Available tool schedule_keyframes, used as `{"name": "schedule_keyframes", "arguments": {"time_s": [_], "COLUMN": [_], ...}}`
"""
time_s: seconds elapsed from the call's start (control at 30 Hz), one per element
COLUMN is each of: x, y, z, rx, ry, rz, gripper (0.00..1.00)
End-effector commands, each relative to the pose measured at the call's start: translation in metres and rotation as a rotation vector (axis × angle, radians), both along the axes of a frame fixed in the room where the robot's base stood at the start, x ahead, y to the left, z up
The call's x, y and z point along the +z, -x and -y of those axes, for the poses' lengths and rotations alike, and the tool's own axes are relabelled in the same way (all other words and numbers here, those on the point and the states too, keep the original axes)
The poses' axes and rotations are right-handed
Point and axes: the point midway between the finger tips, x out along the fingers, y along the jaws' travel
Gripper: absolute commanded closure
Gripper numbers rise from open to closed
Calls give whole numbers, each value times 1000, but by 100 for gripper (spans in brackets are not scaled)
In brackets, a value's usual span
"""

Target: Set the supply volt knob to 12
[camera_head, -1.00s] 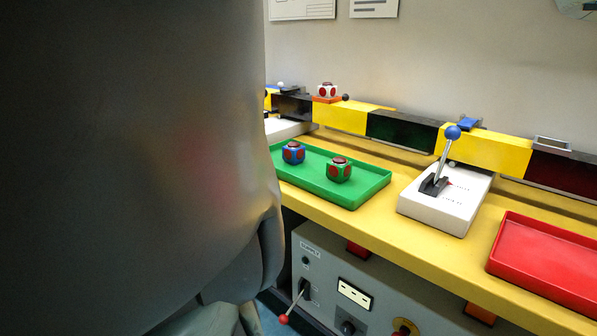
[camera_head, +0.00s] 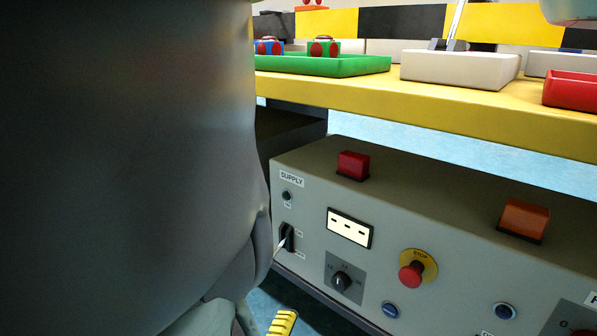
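The supply box (camera_head: 310,205) is a grey panel unit below the yellow bench, with a SUPPLY label at its upper left. The black volt knob (camera_head: 343,282) sits on a darker square plate low on its front. Small marks surround the knob; they are too small to read, and its exact pointer setting cannot be told. Above it a white display (camera_head: 349,228) shows only short dashes.
A red stop button (camera_head: 411,274) on a yellow disc is right of the knob. A red lamp (camera_head: 353,165) and an orange lamp (camera_head: 523,221) stand on the box top. The yellow bench (camera_head: 430,107) overhangs behind, carrying a green tray (camera_head: 330,66) and a red tray (camera_head: 570,92).

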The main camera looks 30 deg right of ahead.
Motion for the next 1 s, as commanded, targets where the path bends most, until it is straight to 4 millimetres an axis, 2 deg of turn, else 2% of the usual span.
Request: {"name": "schedule_keyframes", "arguments": {"time_s": [0.17,0.27,0.8,1.0], "x": [-1,-1,-3,-2], "y": [-4,-9,-59,-72], "z": [5,16,109,131], "rx": [0,-2,-8,-7], "ry": [13,14,13,12], "rz": [6,9,7,5], "gripper": [24,24,24,24]}}
